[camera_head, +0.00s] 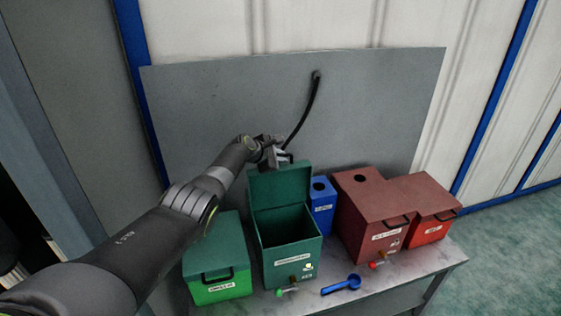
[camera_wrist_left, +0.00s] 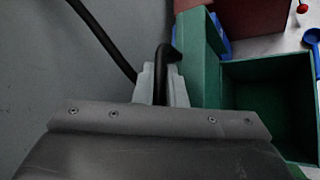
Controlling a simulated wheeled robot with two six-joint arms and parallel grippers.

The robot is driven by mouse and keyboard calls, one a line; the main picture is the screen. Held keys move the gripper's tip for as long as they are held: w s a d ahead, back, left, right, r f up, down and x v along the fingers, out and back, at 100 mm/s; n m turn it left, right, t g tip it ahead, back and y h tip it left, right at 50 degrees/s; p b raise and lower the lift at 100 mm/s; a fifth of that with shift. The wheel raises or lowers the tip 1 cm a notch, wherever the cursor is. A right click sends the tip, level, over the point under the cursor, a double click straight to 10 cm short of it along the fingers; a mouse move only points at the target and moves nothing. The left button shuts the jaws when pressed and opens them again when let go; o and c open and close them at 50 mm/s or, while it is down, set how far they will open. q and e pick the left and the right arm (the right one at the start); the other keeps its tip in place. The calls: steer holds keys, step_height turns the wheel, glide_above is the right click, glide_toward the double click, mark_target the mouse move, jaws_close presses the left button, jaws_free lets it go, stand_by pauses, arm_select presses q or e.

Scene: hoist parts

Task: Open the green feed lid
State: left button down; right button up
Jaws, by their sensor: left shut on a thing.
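The green feed box (camera_head: 290,262) stands on the table, its top open and its dark inside showing. Its green lid (camera_head: 281,187) is swung up and stands about upright at the box's back edge. My left gripper (camera_head: 283,158) is at the top of the raised lid. In the left wrist view, its fingers (camera_wrist_left: 160,85) are shut on the lid's black handle (camera_wrist_left: 164,62). The open box (camera_wrist_left: 268,100) lies right of the fingers there, beside the raised lid (camera_wrist_left: 200,60). My right gripper does not show in either view.
A smaller green box (camera_head: 217,262) with a closed lid stands left. A blue box (camera_head: 321,200), a dark red box (camera_head: 368,210) and a red box (camera_head: 424,208) stand right. A blue scoop (camera_head: 342,285) lies in front. A grey panel (camera_head: 220,95) with a black hose (camera_head: 306,115) rises behind.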

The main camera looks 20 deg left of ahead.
arm_select(q)
steer(key=shift+w+a+f, duration=0.1)
steer(key=shift+w+a, duration=0.25)
steer(key=c, duration=1.5)
jaws_free()
steer(key=shift+s, duration=0.1)
